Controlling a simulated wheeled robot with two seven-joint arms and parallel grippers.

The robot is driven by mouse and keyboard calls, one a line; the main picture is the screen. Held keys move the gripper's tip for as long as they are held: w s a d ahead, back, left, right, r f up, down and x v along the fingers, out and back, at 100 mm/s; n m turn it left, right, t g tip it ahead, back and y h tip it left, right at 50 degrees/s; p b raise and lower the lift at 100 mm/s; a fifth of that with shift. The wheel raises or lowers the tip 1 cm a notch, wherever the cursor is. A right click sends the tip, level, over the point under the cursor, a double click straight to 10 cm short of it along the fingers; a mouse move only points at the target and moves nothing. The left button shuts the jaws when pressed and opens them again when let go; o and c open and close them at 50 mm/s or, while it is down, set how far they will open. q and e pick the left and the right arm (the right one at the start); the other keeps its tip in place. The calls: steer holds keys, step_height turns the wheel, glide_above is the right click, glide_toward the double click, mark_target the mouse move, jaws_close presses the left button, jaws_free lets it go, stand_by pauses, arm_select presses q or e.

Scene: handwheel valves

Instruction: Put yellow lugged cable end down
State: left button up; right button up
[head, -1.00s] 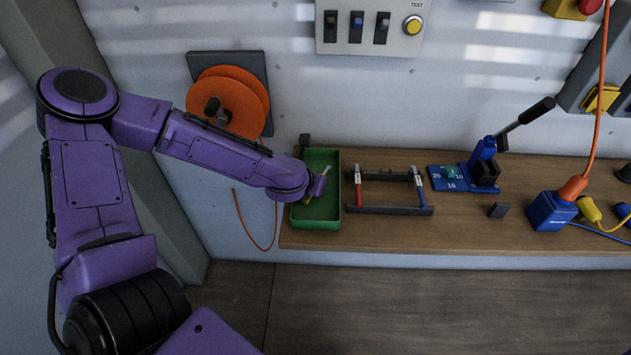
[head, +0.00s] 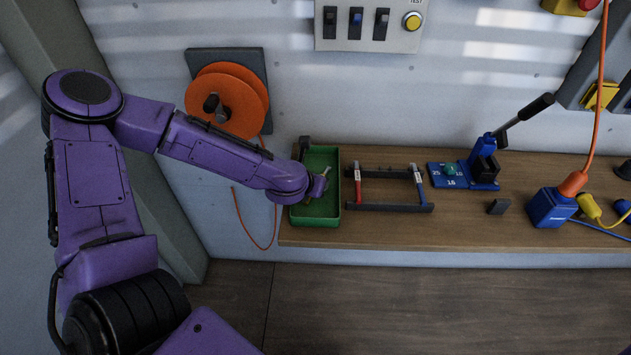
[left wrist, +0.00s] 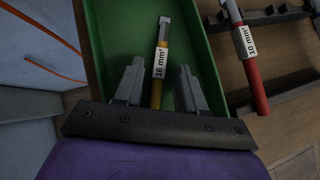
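The yellow lugged cable end (left wrist: 162,45) has a white "16 mm²" label and a metal lug at its far tip. It lies over the floor of the green tray (left wrist: 103,40), and its near part runs between my left gripper's fingers. My left gripper (left wrist: 159,84) is open, with a gap between the cable and each finger. In the head view my left gripper (head: 318,186) is at the green tray (head: 320,218), mostly hidden by my wrist, and only a small pale tip of the cable end shows. My right gripper is not in view.
Right of the tray is a dark rack (head: 390,208) with a red cable end (head: 358,187) and a blue one (head: 419,186). Farther right stand a blue lever press (head: 484,168) and a blue box (head: 551,209). An orange reel (head: 229,100) hangs on the wall.

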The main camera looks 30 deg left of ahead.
arm_select(q)
steer(key=shift+s+a+f, duration=0.1)
steer(key=shift+s+f, duration=0.15)
steer(key=shift+f, duration=0.15)
steer(key=r+p, duration=0.1)
steer(key=p, duration=0.1)
steer(key=s+r+p, duration=0.1)
steer(key=r, duration=0.1)
steer(key=s+r+p, duration=0.1)
steer(key=r+p, duration=0.1)
steer(key=shift+s+p, duration=0.15)
steer(key=shift+p, duration=0.15)
steer(key=p+v, duration=0.6)
steer(key=v, duration=0.1)
steer(key=shift+s+d+f, duration=0.2)
steer(key=shift+s+d, duration=0.05)
steer(key=shift+s, duration=0.05)
